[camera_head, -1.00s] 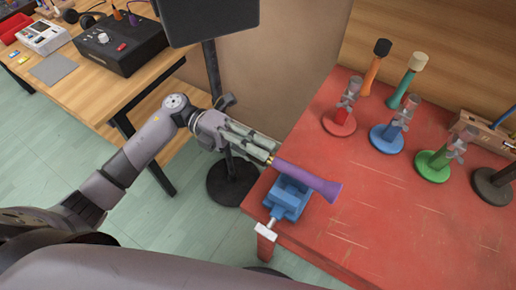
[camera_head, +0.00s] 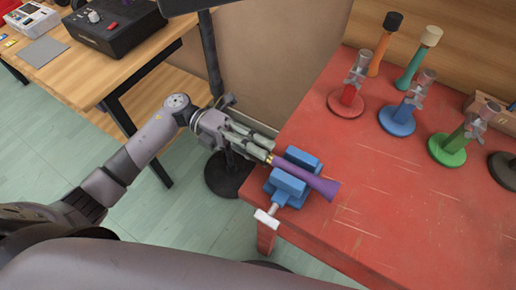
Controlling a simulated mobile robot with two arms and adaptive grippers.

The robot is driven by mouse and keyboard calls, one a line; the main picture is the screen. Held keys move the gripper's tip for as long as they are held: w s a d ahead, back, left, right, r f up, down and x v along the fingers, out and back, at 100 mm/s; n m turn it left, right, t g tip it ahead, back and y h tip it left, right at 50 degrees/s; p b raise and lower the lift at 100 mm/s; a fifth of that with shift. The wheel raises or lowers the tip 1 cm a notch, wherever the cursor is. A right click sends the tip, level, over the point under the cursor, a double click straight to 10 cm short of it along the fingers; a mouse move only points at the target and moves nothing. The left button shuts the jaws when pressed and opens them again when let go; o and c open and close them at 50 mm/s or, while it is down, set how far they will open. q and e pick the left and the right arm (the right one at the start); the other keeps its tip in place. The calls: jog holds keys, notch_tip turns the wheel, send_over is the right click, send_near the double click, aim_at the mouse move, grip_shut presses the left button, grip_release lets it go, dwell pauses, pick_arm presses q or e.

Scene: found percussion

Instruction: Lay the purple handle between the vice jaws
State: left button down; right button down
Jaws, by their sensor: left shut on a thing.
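The purple handle (camera_head: 318,183) is a flared bar, slanting down to the right, with its wide end out over the red table. The blue vice (camera_head: 289,184) stands at the table's near left corner, with its grey screw bar towards me. The handle's middle runs between the vice's two blue jaws, one behind it and one in front. Whether it touches the vice floor is hidden by the front jaw. My left gripper (camera_head: 268,157) is shut on the handle's narrow left end, just left of the vice. My right gripper is not in view.
Clamp stands with red (camera_head: 347,103), blue (camera_head: 398,120) and green (camera_head: 447,149) bases stand further back on the red table (camera_head: 385,220). Orange and teal mallets stand behind them. A black pole stand rises behind my left arm. The table's front right is clear.

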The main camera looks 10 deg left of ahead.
pick_arm(q)
jog(key=shift+f, duration=0.2)
dwell(0.5)
jog(key=c, duration=1.1)
grip_release()
jog(key=shift+o, duration=0.2)
jog(key=v, duration=1.2)
